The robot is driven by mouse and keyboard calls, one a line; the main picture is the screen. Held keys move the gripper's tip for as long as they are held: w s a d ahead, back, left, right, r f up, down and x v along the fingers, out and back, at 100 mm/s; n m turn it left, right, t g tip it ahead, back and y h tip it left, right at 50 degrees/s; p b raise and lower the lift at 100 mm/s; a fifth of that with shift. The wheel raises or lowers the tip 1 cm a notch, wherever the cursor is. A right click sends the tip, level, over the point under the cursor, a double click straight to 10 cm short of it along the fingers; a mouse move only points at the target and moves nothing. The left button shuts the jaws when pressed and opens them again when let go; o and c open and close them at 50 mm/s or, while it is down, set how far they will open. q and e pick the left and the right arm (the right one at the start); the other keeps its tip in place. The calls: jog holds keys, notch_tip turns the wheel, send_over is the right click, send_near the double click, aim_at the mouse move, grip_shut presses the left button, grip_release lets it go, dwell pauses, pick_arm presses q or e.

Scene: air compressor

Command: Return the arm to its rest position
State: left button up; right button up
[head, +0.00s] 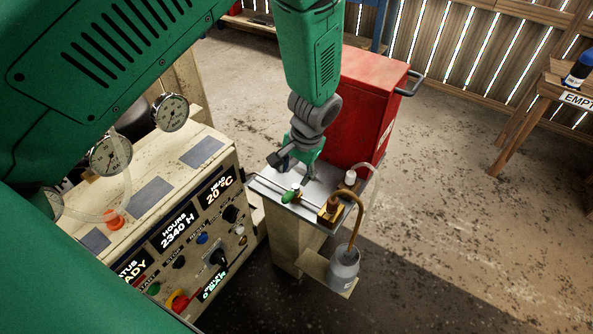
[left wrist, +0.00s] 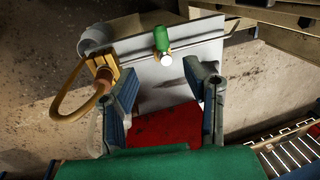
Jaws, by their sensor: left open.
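My left arm comes down from the top of the head view, and its gripper (head: 297,165) hangs over the grey metal plate beside the compressor panel. In the left wrist view the gripper (left wrist: 166,98) has its two fingers wide apart with nothing between them. The metal plate (left wrist: 200,45) carries a green-handled valve (left wrist: 161,40) beyond the fingertips. The green valve handle (head: 289,197) is just below the gripper in the head view, and the two look apart. My right gripper does not show.
The compressor panel (head: 190,225) with gauges and knobs stands left of the plate. A brass fitting (head: 331,208) with a brown hose leads to a grey canister (head: 343,268). A red cabinet (head: 365,110) stands behind the plate. A wooden table (head: 545,90) is at far right; open floor lies between.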

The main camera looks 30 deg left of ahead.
pick_arm(q)
jog(key=s+a+f, duration=0.1)
jog(key=s+f, duration=0.2)
jog(key=s, duration=0.6)
jog(key=s+a+f+h, duration=0.1)
jog(key=s+f, duration=0.2)
jog(key=s, duration=0.6)
jog(key=s+a+f+h, duration=0.1)
jog(key=s+f, duration=0.2)
jog(key=s, duration=0.6)
jog(key=shift+f+t, duration=0.3)
jog(key=shift+f, duration=0.1)
jog(key=shift+s, duration=0.1)
